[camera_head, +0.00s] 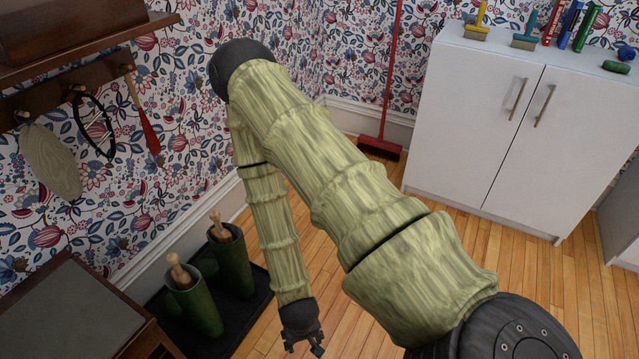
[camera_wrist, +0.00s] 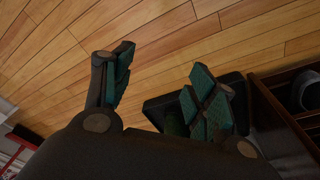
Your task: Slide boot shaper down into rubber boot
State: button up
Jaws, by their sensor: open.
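Two dark green rubber boots stand upright side by side: a near boot (camera_head: 197,308) and a far boot (camera_head: 235,265). A wooden boot shaper (camera_head: 179,271) sticks up out of the near boot's top. Another wooden shaper (camera_head: 218,226) sticks up out of the far boot. How deep each sits is hidden inside the shafts. My gripper (camera_head: 303,346) is to the right of the boots, apart from both, and points down. In the wrist view its fingers (camera_wrist: 165,86) are spread with nothing between them. Part of a dark tray shows behind the right finger.
The boots stand on a black tray (camera_head: 254,317) by the wall. A dark wooden bench (camera_head: 62,310) is at the left. A rack with a hanging shoehorn (camera_head: 148,135) is above. A white cabinet (camera_head: 495,130) and red broom (camera_head: 380,147) stand behind. Wood floor is clear at right.

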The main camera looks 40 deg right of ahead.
jog(key=s+a+n+g, duration=0.1)
jog(key=s+n, duration=0.3)
jog(key=s, duration=0.4)
jog(key=shift+s+a+f+y, duration=0.25)
jog(key=shift+y, duration=0.15)
notch_tip(320, 180, up, 27)
jog(key=p, duration=2.6)
jog(key=shift+f+p, duration=0.15)
jog(key=shift+p, duration=0.2)
